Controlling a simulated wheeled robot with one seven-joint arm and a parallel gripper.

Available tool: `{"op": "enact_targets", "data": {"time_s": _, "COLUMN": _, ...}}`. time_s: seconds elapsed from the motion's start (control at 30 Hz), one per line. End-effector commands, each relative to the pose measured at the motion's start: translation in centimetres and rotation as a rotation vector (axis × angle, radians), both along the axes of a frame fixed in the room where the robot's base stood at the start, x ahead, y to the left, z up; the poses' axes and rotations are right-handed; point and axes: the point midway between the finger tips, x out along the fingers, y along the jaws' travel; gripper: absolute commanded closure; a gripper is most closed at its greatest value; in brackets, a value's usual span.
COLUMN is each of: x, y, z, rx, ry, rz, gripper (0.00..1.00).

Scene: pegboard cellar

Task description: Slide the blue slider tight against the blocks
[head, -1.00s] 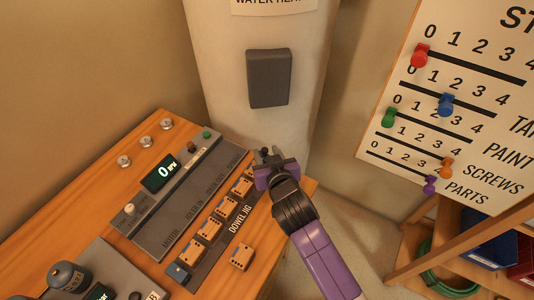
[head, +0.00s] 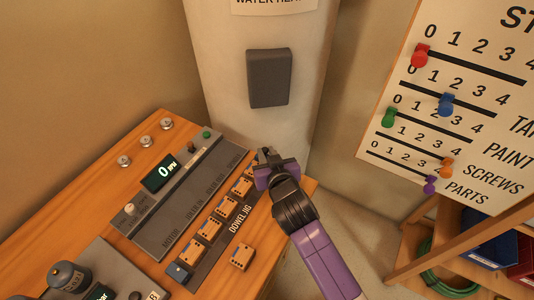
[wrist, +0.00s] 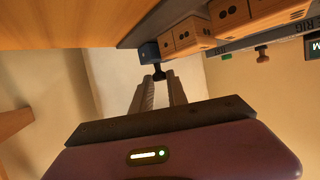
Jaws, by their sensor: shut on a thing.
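The dowel jig (head: 238,221) lies along the right side of the wooden bench, with several wooden blocks (head: 209,229) in a row on it. Dark gaps show between some blocks. In the wrist view, a dark blue block, seemingly the blue slider (wrist: 148,52), sits beside the nearest wooden block (wrist: 187,37); whether they touch I cannot tell. My gripper (wrist: 159,79) is shut on the dark knob at this slider. In the head view my gripper (head: 266,156) is at the jig's far end and hides the slider. A blue piece (head: 178,272) is at the near end.
One loose wooden block (head: 241,257) lies on the bench in front of the jig. A grey motor panel (head: 160,222) runs behind the jig. The water heater (head: 225,80) stands close beyond my gripper. A slider board (head: 470,130) and shelf are at the right.

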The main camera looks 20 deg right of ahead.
Motion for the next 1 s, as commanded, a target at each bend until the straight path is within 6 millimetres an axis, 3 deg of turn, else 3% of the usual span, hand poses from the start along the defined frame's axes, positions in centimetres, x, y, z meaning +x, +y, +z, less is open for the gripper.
{"op": "enact_targets", "data": {"time_s": 0.67, "x": -0.1, "y": 0.2, "z": -0.1, "rx": -0.001, "ry": 0.001, "rz": 0.0, "gripper": 1.0}}
{"op": "enact_targets", "data": {"time_s": 1.0, "x": -4.2, "y": 6.0, "z": -0.4, "rx": -0.002, "ry": 0.001, "rz": 0.005, "gripper": 1.0}}
